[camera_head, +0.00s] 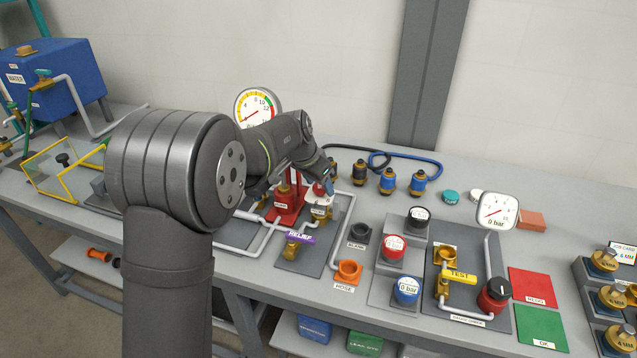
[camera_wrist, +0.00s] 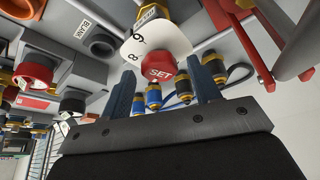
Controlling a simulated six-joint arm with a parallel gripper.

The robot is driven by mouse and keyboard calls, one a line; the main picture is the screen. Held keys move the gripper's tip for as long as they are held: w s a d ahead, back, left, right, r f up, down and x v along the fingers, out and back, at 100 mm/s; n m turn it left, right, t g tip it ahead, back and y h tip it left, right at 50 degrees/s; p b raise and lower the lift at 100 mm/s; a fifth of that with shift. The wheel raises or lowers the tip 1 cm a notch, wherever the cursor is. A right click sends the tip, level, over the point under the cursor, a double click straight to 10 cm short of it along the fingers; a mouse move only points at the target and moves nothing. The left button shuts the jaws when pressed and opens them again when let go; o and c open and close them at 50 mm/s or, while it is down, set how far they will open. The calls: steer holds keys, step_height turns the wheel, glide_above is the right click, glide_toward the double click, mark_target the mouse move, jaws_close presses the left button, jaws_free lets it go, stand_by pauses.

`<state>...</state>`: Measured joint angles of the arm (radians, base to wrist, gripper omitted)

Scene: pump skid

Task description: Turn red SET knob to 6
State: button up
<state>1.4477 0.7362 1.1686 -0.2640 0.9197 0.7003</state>
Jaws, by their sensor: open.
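The red SET knob (camera_wrist: 158,68) shows in the wrist view, in front of a white dial (camera_wrist: 172,38) with black numerals. An 8 is readable; another numeral beside it could be a 6 or a 9. I cannot make out the pointer setting. My gripper (camera_wrist: 161,92) is open, with one dark finger on each side of the knob; I cannot tell whether they touch it. In the head view my gripper (camera_head: 325,182) is at the red-and-white SET assembly (camera_head: 321,205), and my arm partly hides it.
A purple RELIEF tag (camera_head: 299,237) is just in front. A red pump (camera_head: 284,208) stands close on the left. Several blue and black fittings (camera_head: 388,181) stand behind. A large gauge (camera_head: 258,107) rises at the back. An orange HOSE port (camera_head: 348,271) is at the front.

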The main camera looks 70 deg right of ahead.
steer(key=v, duration=1.7)
steer(key=shift+a+r, duration=0.1)
steer(key=shift+r, duration=0.05)
steer(key=s+d+f+n, duration=0.1)
steer(key=d+f, duration=0.1)
steer(key=f, duration=0.3)
steer(key=s+d+f+n+t, duration=0.1)
steer(key=d+f+n, duration=0.1)
steer(key=f, duration=0.3)
steer(key=s+d+f+n, duration=0.1)
steer(key=d+f, duration=0.1)
steer(key=f, duration=0.4)
steer(key=shift+s+f+n+t+h, duration=0.1)
steer(key=shift+n+t+h, duration=0.2)
steer(key=shift+t, duration=0.1)
steer(key=c, duration=1)
